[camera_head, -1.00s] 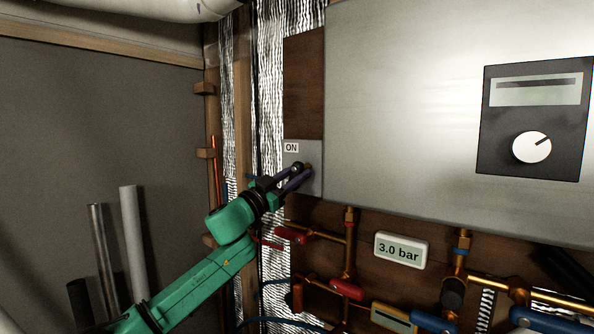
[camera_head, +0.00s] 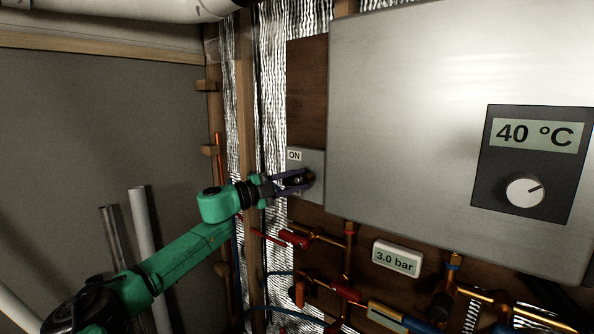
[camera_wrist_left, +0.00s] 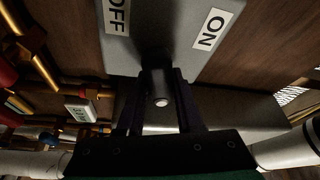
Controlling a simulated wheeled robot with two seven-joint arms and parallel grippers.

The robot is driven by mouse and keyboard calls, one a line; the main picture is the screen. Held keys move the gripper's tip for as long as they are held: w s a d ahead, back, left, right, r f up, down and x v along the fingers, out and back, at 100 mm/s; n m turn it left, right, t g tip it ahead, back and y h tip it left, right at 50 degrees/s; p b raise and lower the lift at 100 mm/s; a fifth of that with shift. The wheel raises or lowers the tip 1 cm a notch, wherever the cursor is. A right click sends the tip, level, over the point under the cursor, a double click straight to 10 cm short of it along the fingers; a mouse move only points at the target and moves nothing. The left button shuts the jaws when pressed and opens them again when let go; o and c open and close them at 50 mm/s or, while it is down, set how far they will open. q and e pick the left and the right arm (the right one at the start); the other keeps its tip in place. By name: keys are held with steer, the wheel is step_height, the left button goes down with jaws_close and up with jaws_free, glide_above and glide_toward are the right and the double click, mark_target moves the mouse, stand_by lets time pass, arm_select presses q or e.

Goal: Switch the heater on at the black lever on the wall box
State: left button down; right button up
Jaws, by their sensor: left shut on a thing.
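The grey wall box (camera_head: 317,168) sits left of the big silver heater (camera_head: 420,110) and carries an ON label (camera_head: 294,156). In the left wrist view the box (camera_wrist_left: 185,35) shows an OFF label (camera_wrist_left: 117,14) and an ON label (camera_wrist_left: 212,30). The black lever (camera_wrist_left: 157,82) stands out from the box between my left gripper's two fingers. My left gripper (camera_head: 306,179) is shut on this lever, and its fingers hide part of it in the head view. The heater display (camera_head: 537,134) reads 40 °C. My right gripper is not in view.
A white dial (camera_head: 525,190) is below the display. Copper pipes with red valve handles (camera_head: 294,239) and a 3.0 bar gauge (camera_head: 397,258) lie below the heater. Grey pipes (camera_head: 146,225) lean at the left. A wooden post (camera_head: 246,120) stands left of the box.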

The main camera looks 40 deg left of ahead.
arm_select(q)
steer(key=shift+r+m+g+p, duration=0.3)
steer(key=shift+m+g+p, duration=0.2)
steer(key=shift+m+p, duration=0.9)
steer(key=shift+m, duration=0.4)
steer(key=shift+f+g, duration=0.1)
steer(key=shift+g, duration=0.2)
steer(key=c, duration=0.6)
jaws_free()
steer(key=shift+o, duration=0.2)
